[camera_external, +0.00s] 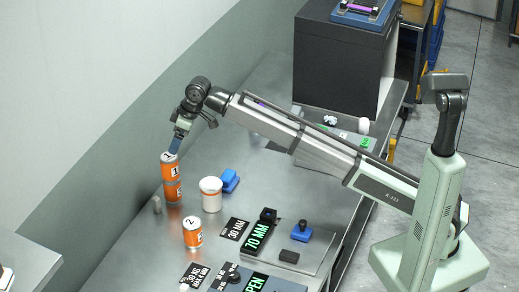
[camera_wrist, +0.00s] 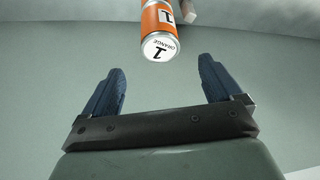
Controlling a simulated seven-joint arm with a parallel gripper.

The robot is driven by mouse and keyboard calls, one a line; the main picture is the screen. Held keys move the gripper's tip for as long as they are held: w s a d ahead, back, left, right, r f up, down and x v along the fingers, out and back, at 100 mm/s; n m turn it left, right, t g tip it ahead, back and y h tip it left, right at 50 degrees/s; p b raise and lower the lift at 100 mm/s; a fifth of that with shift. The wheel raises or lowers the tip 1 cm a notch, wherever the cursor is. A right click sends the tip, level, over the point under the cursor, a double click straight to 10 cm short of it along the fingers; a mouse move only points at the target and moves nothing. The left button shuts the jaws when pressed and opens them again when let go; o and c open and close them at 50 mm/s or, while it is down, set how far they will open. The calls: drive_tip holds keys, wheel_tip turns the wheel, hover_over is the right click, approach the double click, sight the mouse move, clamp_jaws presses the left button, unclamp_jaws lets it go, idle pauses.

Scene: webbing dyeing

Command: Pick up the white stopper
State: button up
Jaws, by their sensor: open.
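I cannot tell for sure which thing is the white stopper. A small white rounded piece (camera_external: 363,126) stands at the back of the bench, and another small white piece (camera_external: 330,120) lies left of it. My gripper (camera_external: 175,146) points down just above the upper orange can marked 1 (camera_external: 170,171), far left of these white pieces. In the wrist view, my gripper (camera_wrist: 162,72) is open with nothing between its blue fingers. The orange can (camera_wrist: 159,31) shows there beyond the fingertips, apart from them.
The upper can stands on another orange can (camera_external: 173,192). A white tub (camera_external: 211,195), a can marked 2 (camera_external: 192,232), blue blocks (camera_external: 229,181) and black labelled plates (camera_external: 258,238) stand nearby. A large dark box (camera_external: 335,65) is at the back.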

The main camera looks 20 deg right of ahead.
drive_tip(key=shift+c, duration=0.3)
drive_tip(key=c, duration=0.3)
drive_tip(key=w+d+f+m+h, duration=0.1)
drive_tip(key=w+d+m, duration=0.35)
drive_tip(key=d, duration=0.45)
drive_tip(key=w+d+f+m, duration=0.2)
drive_tip(key=w+d+m, duration=0.3)
drive_tip(key=d, duration=0.5)
drive_tip(key=m+g+h, duration=0.2)
drive_tip(key=m+h, duration=0.1)
drive_tip(key=m, duration=2.2)
hover_over(361, 120)
wheel_tip(361, 120, down, 7)
drive_tip(key=shift+s+a+f, duration=0.1)
drive_tip(key=shift+a+f, duration=0.05)
drive_tip(key=shift+f, duration=6.45)
